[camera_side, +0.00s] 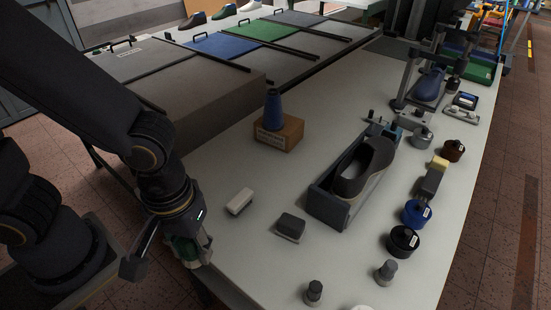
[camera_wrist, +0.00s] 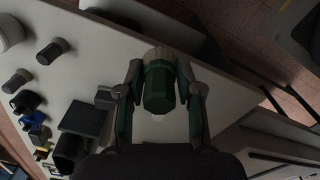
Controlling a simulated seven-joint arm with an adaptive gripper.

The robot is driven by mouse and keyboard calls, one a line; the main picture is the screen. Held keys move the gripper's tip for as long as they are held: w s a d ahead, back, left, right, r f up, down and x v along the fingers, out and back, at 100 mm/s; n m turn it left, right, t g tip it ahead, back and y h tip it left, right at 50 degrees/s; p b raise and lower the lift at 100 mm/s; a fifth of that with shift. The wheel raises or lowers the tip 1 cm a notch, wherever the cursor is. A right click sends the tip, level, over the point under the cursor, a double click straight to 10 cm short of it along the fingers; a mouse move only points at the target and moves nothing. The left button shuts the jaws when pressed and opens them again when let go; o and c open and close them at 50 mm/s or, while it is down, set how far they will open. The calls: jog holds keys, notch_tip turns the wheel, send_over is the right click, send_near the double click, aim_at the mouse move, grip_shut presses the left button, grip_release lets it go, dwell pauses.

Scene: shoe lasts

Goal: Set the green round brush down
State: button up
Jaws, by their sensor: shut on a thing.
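The green round brush (camera_wrist: 158,88) is in the middle of the wrist view, between the two fingers of my gripper (camera_wrist: 160,72). My gripper is shut on its green faceted body, and a paler end shows beyond it. In the side view, my gripper (camera_side: 194,250) points down at the near left edge of the white table (camera_side: 250,270). A bit of the green brush (camera_side: 185,247) shows there, partly hidden by the fingers. I cannot tell whether the brush touches the table.
A white block (camera_side: 240,201) and a dark block (camera_side: 290,225) lie right of my gripper. A grey tray (camera_side: 326,208) holds a dark shoe form (camera_side: 366,165). Blue (camera_side: 415,212) and black (camera_side: 403,241) round pots stand farther right. The table between my gripper and the small grey knob (camera_side: 313,292) is clear.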

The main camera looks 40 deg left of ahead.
jog(key=w+a+n, duration=1.4)
jog(key=a, duration=0.2)
jog(key=a+n, duration=0.3)
jog(key=a, duration=0.5)
send_over(216, 160)
jog(key=s, duration=0.1)
notch_tip(216, 160, down, 9)
jog(key=shift+s+d+r, duration=0.1)
jog(key=shift+d+r, duration=0.05)
jog(key=shift+w+f, duration=0.55)
jog(key=shift+f, duration=1.55)
jog(key=shift+f, duration=0.1)
